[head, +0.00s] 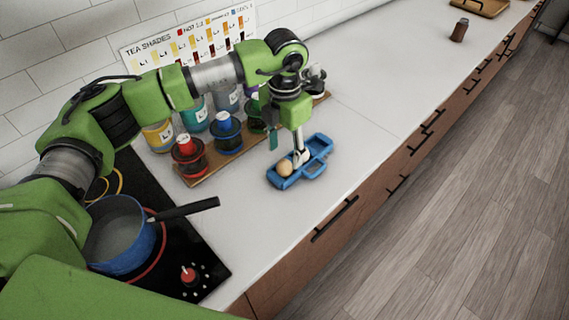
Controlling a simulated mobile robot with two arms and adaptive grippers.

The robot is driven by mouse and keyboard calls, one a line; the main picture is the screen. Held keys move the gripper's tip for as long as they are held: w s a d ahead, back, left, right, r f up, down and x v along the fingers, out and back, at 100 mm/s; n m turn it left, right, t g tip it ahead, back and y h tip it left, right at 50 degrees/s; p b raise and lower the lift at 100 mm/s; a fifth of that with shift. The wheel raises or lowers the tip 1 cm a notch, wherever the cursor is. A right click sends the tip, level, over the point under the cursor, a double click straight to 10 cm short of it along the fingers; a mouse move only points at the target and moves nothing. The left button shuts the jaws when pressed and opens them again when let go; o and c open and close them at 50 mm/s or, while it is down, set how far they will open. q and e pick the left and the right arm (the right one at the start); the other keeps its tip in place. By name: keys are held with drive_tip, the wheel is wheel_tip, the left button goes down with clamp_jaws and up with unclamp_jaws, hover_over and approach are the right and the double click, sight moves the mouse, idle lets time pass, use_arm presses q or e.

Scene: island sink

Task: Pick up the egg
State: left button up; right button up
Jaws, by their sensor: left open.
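A brown egg (285,168) sits in the left compartment of a blue tray (318,167) on the white counter. My left gripper (300,158) points down over the tray, just to the right of the egg. Its fingers are open and partly hidden by their own link, and I cannot tell whether a finger touches the egg. The tray's other compartment looks empty. My right gripper is not in view.
A blue pot (122,236) with a dark handle stands on the black stove (205,262) at the lower left. Several jars, including a red-topped one (188,158), stand on a wooden board behind the tray.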

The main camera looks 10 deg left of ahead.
sight(284, 161)
use_arm(q)
drive_tip(key=f, duration=0.1)
drive_tip(key=f+p, duration=0.1)
drive_tip(key=f, duration=0.1)
drive_tip(key=shift+s+f, duration=0.1)
drive_tip(key=shift+s, duration=0.2)
drive_tip(key=shift+f, duration=0.2)
drive_tip(key=c, duration=0.8)
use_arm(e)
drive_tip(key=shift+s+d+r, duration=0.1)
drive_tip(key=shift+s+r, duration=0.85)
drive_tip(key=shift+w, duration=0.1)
use_arm(q)
drive_tip(key=shift+r, duration=0.1)
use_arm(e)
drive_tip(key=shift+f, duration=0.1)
